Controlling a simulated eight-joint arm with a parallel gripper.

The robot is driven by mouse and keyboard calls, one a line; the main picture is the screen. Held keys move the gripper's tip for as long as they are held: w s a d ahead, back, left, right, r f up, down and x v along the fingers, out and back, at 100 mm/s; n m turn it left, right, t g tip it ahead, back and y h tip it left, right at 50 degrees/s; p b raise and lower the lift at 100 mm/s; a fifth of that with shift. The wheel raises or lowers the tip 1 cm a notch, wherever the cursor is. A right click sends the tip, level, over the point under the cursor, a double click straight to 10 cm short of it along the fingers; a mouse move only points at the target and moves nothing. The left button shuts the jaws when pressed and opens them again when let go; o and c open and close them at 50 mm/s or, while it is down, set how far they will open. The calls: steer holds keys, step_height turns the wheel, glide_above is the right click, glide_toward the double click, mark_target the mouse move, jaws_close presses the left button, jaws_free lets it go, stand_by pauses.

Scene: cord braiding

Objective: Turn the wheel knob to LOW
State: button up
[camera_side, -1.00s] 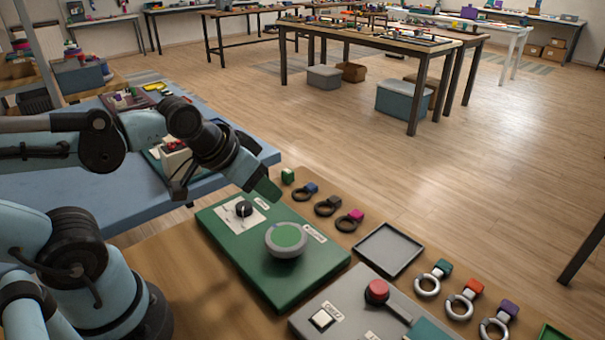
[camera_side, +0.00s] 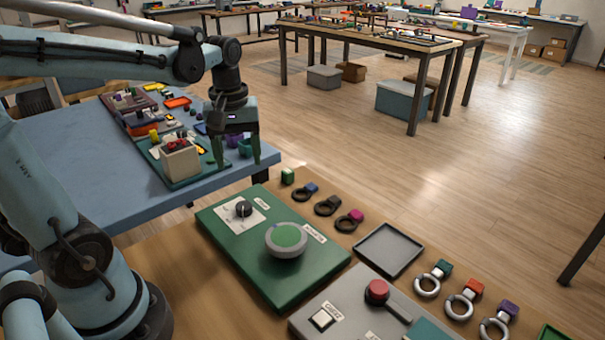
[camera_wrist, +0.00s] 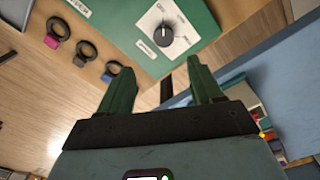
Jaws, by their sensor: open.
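The green panel (camera_side: 262,262) lies on the wooden table. Near its far left corner a black knob (camera_side: 243,208) sits on a white dial plate (camera_side: 232,222). A larger grey round dial with a green top (camera_side: 287,237) is beside it. The knob also shows in the wrist view (camera_wrist: 163,36), at the upper middle, with small labels around it that I cannot read surely; its setting is unclear. My gripper (camera_side: 237,160) points down, open and empty, above and beyond the panel's far left side, apart from the knob. Both fingers show in the wrist view (camera_wrist: 157,68).
A blue table (camera_side: 90,180) with trays and a beige block box (camera_side: 181,160) lies behind and left. Rings with coloured tabs (camera_side: 327,205), an empty grey tray (camera_side: 390,249) and a grey panel with a red button (camera_side: 377,291) are right of the green panel.

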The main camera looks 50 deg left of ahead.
mark_target(244, 205)
steer(key=shift+n, duration=0.3)
steer(key=shift+a+f, duration=0.2)
steer(key=shift+f, duration=2.85)
steer(key=shift+a+f, duration=0.15)
steer(key=shift+f, duration=2.85)
steer(key=c, duration=1.1)
steer(key=shift+o, duration=0.2)
